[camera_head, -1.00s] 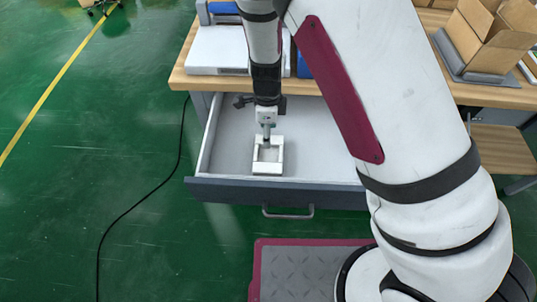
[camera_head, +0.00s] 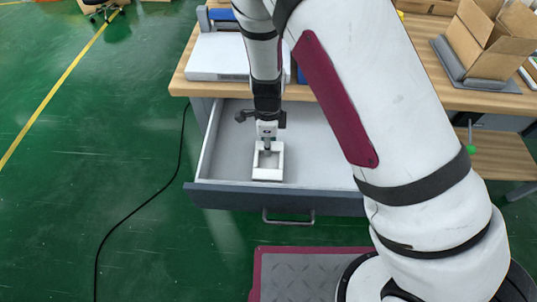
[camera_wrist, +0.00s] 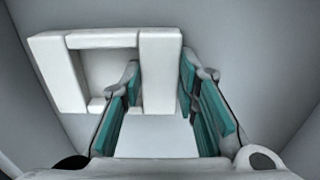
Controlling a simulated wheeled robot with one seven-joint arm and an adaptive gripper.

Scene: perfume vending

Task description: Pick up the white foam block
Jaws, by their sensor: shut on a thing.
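The white foam block (camera_head: 267,175) has a rectangular recess and lies in the open drawer near its front. In the wrist view the block (camera_wrist: 57,75) extends to the left of my fingers. My gripper (camera_head: 267,150) reaches down from above to the block's rear part. In the wrist view my gripper (camera_wrist: 160,78) has one teal-padded finger on each side of the block's right-hand bar, shut on it. The exact contact of the pads is hard to see.
The drawer (camera_head: 325,170) has walls around the block and a dark front with a handle (camera_head: 289,217). Drawer floor is clear to the block's right. A wooden table (camera_head: 180,82) above carries a white flat box (camera_head: 218,58). Cardboard boxes (camera_head: 490,40) stand at right.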

